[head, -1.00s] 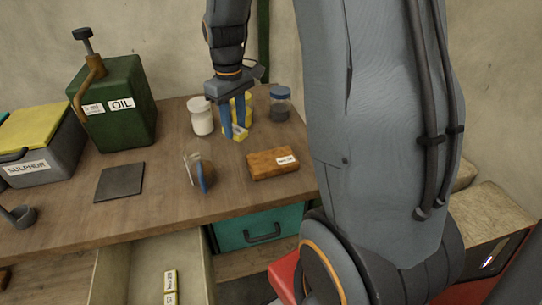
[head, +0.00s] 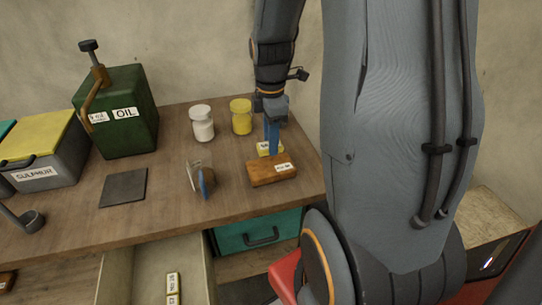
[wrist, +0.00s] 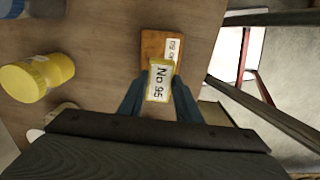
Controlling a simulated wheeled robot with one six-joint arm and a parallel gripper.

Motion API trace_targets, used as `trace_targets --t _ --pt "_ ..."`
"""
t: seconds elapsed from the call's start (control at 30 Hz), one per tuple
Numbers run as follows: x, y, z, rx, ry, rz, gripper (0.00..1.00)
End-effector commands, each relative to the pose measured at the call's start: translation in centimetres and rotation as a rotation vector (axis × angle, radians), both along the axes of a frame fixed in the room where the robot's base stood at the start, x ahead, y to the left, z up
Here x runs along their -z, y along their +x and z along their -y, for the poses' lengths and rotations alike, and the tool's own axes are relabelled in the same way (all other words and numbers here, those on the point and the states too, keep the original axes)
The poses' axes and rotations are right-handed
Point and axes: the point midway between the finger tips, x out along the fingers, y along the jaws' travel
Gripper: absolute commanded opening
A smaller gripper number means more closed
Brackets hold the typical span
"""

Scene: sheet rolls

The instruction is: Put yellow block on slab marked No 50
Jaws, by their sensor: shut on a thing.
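My gripper (head: 272,148) is shut on the yellow block (head: 263,149). In the wrist view the block (wrist: 152,82) sits between the blue fingertips and bears a white label that looks like "No 95". The brown slab (head: 262,176) lies on the bench near its right end. Its white label is too small to read surely. In the head view the block is just behind the slab. In the wrist view it overlaps the edge of the slab (wrist: 151,44). I cannot tell its height above the bench or whether it touches the slab.
A clear glass piece with a blue part (head: 202,180) stands left of the slab. A white jar (head: 202,125) and a yellow jar (head: 241,118) stand behind. A dark plate (head: 123,187) and a green oil can (head: 125,115) are further left. An open drawer (head: 150,270) is below.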

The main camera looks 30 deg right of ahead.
Motion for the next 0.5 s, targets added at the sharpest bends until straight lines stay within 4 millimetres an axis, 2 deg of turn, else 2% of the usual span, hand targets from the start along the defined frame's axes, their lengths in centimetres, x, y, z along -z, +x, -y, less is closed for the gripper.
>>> trace_targets --t 0.5 --pt "5.3 -0.1 0.0 0.001 0.000 -0.001 0.09"
